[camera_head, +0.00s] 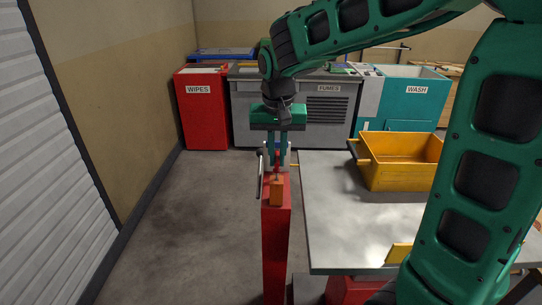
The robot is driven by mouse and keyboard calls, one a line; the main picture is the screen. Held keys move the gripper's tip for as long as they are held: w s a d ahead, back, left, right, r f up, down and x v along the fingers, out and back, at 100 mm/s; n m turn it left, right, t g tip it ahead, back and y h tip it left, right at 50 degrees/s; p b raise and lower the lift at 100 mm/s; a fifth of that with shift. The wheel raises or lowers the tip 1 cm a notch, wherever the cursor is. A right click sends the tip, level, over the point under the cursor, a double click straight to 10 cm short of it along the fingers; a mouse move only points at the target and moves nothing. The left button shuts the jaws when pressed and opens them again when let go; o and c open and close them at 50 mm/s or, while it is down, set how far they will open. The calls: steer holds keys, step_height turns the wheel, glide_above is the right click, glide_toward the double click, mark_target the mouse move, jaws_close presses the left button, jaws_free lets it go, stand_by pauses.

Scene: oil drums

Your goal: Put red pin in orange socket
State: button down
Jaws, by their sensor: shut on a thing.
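My gripper (278,158) points straight down above a narrow red stand (275,245), left of the table. Its fingers are shut on the red pin (277,160), of which a small part shows between the fingertips. The orange socket (277,191) is a small upright block at the near top end of the stand. The pin appears just above or behind the socket. I cannot tell whether they touch.
A grey metal table (345,225) stands to the right, with a yellow bin (395,175) on it. A red WIPES cabinet (203,108), a grey FUMES bench (325,115) and a teal WASH unit (410,100) line the back. The floor at left is clear.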

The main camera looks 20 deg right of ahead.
steer(key=shift+f, duration=1.4)
steer(key=c, duration=1.1)
jaws_free()
steer(key=shift+s, duration=0.1)
steer(key=shift+r, duration=0.15)
steer(key=shift+r, duration=1.35)
steer(key=shift+r, duration=0.15)
